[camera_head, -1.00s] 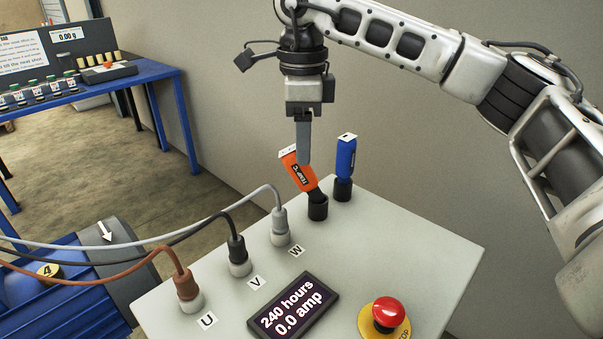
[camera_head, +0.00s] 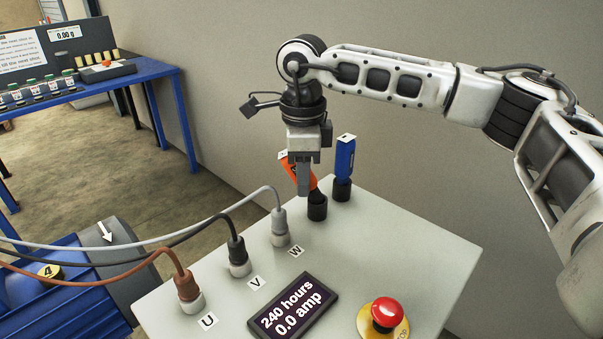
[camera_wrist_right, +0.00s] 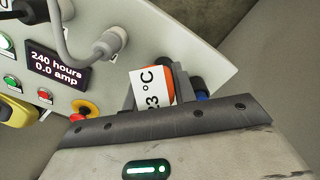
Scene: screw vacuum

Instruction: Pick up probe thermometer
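The probe thermometer (camera_head: 291,168) is orange with a white end. It leans to the left in a black round holder (camera_head: 317,208) on the grey cabinet top. My right gripper (camera_head: 302,186) points down at it, and a finger covers part of its body in the head view. In the right wrist view the thermometer (camera_wrist_right: 152,92) shows its white "23 °C" face between the gripper's grey fingers (camera_wrist_right: 155,96). I cannot tell whether the fingers press on it. My left gripper is not in view.
A blue device (camera_head: 344,158) stands in a second holder close to the right. Cable plugs (camera_head: 280,225) stand left of the thermometer. A display (camera_head: 292,303) and a red stop button (camera_head: 388,313) are nearer. The cabinet's right part is clear.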

